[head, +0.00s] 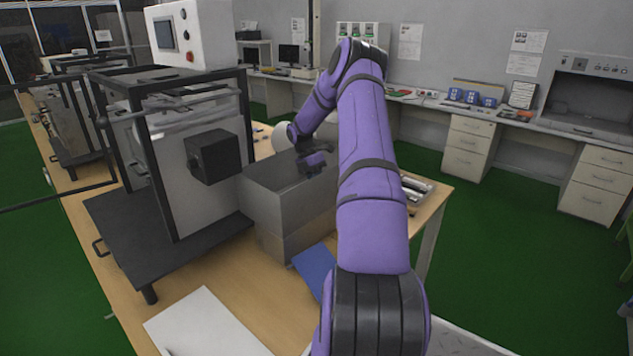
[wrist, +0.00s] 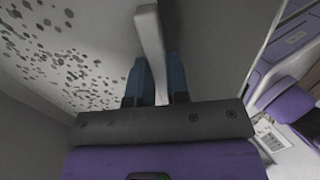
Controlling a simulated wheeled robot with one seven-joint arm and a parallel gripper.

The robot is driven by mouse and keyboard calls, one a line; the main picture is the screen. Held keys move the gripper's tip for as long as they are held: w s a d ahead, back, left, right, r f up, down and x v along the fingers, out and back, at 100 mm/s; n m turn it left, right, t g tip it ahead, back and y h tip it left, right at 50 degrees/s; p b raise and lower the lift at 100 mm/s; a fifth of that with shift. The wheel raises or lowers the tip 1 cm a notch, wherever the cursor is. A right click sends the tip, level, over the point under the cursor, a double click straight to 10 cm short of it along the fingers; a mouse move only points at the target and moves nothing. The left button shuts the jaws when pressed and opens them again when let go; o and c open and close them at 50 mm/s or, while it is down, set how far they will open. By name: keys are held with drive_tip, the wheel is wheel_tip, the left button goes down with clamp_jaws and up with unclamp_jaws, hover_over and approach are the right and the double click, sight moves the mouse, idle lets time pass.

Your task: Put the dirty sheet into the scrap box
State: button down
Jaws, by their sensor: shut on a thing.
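The dirty sheet (wrist: 60,62) is a pale surface with many dark specks at the left of the wrist view. My gripper (wrist: 156,75) has its blue-grey fingers shut on an upright pale bar, which looks like part of the sheet; the exact join cannot be told. In the head view my gripper (head: 315,158) hangs at the end of my purple arm, over or just behind a grey box (head: 280,205) on the wooden table, probably the scrap box. I cannot make out the sheet in the head view.
A black-framed machine (head: 165,150) with a black block stands left of the box. A blue folder (head: 316,268) and a white sheet of paper (head: 205,325) lie in front. A tray of metal parts (head: 418,187) is right of my arm. Green floor (head: 480,250) lies clear beyond.

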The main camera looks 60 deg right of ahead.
drive_tip(key=c, duration=1.4)
unclamp_jaws()
drive_tip(key=a+v, duration=0.1)
drive_tip(key=v, duration=1.1)
drive_tip(key=s+a+r+m+t+h, duration=0.1)
drive_tip(key=a+r+m+t+h, duration=0.15)
drive_tip(key=a+r, duration=1)
drive_tip(key=s+a+r+m+t+h, duration=0.15)
drive_tip(key=a+r+m, duration=0.25)
drive_tip(key=a+r, duration=0.9)
drive_tip(key=s+a+m+t+y, duration=0.1)
drive_tip(key=s+a+m+t, duration=0.3)
drive_tip(key=s+a, duration=1.1)
drive_tip(key=s+a+f+m+t, duration=0.1)
drive_tip(key=s+a+m, duration=0.1)
drive_tip(key=s, duration=0.1)
drive_tip(key=s+a+f+m+y, duration=0.1)
drive_tip(key=s+a+m, duration=0.1)
drive_tip(key=s+a, duration=0.1)
drive_tip(key=s+a+f+m+t+y, duration=0.1)
drive_tip(key=s+a+m, duration=0.1)
drive_tip(key=s, duration=0.3)
drive_tip(key=shift+s+a+t, duration=0.15)
drive_tip(key=shift+a+t, duration=0.15)
drive_tip(key=shift+a, duration=0.35)
